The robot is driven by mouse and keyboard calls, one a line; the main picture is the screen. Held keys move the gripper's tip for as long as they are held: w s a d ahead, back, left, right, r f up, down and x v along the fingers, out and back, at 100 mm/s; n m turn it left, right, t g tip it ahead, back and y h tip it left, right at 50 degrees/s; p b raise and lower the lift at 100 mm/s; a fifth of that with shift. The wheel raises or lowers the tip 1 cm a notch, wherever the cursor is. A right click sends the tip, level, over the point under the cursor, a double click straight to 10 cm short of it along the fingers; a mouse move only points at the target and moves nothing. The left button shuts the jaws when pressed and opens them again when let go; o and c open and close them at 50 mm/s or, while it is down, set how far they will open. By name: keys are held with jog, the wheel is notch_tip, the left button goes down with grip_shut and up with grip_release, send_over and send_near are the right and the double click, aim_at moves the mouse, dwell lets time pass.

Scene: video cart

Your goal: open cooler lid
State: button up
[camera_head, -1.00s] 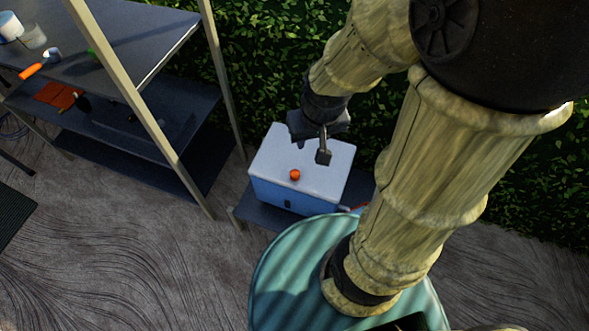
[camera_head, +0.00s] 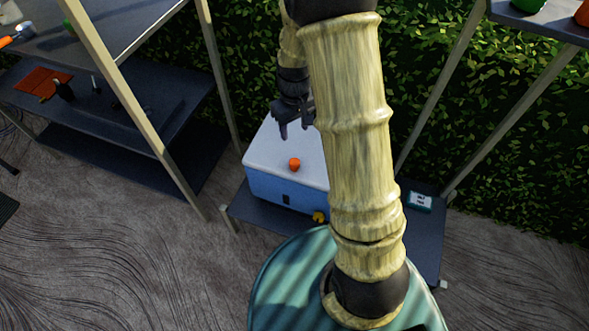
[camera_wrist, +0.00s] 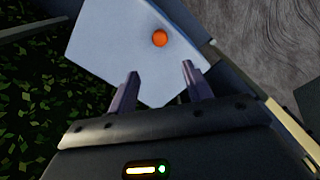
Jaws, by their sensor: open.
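The cooler (camera_head: 270,186) is a blue box with a white lid (camera_head: 262,153), standing on a low dark shelf. The lid looks closed. A small orange object (camera_head: 294,164) sits on top of the lid; it also shows in the wrist view (camera_wrist: 160,38). A dark latch-like mark is on the cooler's front face. My gripper (camera_head: 293,128) is over the back part of the lid, apparently above it. In the wrist view my gripper (camera_wrist: 158,80) has its two fingers spread, with only white lid between them. My arm hides the right part of the cooler.
The cooler's low shelf (camera_head: 425,240) holds a small labelled box (camera_head: 420,202) on the right and a yellow object (camera_head: 319,217) by the cooler's front. A shelving rack (camera_head: 150,110) stands at left, another at upper right. A leafy hedge (camera_head: 440,140) is behind.

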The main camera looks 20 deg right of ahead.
aim_at(294, 162)
jog(key=shift+r, duration=0.1)
notch_tip(294, 162, down, 18)
jog(key=shift+r+b, duration=0.25)
jog(key=shift+b, duration=0.6)
grip_shut()
